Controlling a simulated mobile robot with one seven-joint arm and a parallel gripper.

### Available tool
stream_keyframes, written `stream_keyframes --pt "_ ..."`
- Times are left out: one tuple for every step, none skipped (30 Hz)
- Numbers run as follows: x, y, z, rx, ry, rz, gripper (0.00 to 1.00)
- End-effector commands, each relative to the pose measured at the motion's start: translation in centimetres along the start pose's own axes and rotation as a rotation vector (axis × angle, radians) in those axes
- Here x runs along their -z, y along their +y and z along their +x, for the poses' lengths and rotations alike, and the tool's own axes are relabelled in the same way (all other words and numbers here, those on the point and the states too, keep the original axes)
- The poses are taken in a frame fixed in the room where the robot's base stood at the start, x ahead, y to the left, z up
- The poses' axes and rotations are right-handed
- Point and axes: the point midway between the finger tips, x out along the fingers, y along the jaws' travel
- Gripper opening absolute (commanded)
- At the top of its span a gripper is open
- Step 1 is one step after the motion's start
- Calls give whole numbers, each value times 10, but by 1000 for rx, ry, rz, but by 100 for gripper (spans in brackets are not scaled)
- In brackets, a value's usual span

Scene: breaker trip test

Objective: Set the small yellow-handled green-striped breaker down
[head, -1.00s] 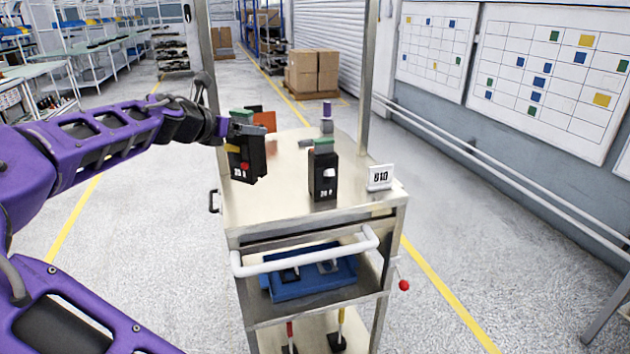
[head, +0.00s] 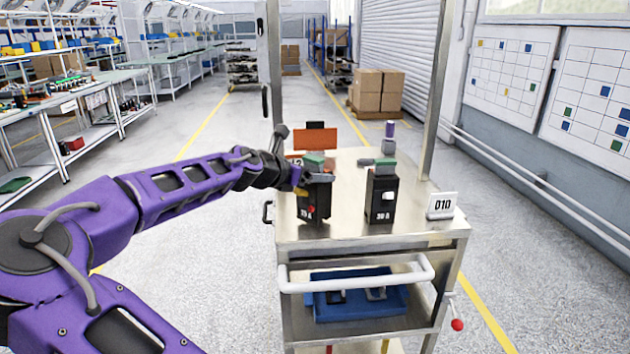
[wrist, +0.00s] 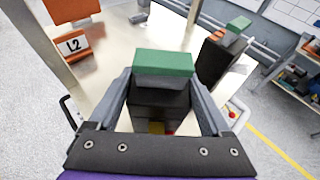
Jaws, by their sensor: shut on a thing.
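The small black breaker (head: 313,203) has a green stripe on top, a yellow handle and a red button on its front. My gripper (head: 316,174) is shut on its upper part from the left. In the wrist view the fingers (wrist: 165,85) flank the black body, with the green stripe (wrist: 163,62) above and a bit of yellow below. The breaker is upright over the left part of the steel cart top (head: 345,234). I cannot tell whether its base touches the top.
A second black, green-topped breaker (head: 381,197) with a light handle stands to the right. A number sign (head: 441,206) is at the right corner. An orange panel (head: 318,138) and a purple-capped item (head: 389,138) are behind. A blue tray (head: 360,301) is on the shelf below.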

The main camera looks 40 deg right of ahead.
Motion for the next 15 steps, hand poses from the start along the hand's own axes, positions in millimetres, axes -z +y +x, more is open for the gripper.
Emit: stream_keyframes --pt "5 0 3 1 -3 -1 0" --pt "7 0 4 0 -3 0 0" --pt "8 0 4 0 -3 1 0" --pt "9 0 4 -1 -3 2 0" --pt "9 0 4 -1 -3 2 0" --pt "9 0 4 -1 -3 2 0" --pt "8 0 4 -1 -3 2 0" --pt "8 0 4 -1 -3 2 0" --pt "8 0 4 -1 -3 2 0" --pt "8 0 4 -1 -3 2 0" --pt "9 0 4 -1 -3 2 0" --pt "9 0 4 -1 -3 2 0" --pt "10 0 5 -1 -3 1 0" --pt "11 0 5 -1 -3 1 0" --pt "12 0 5 0 -1 0 89"
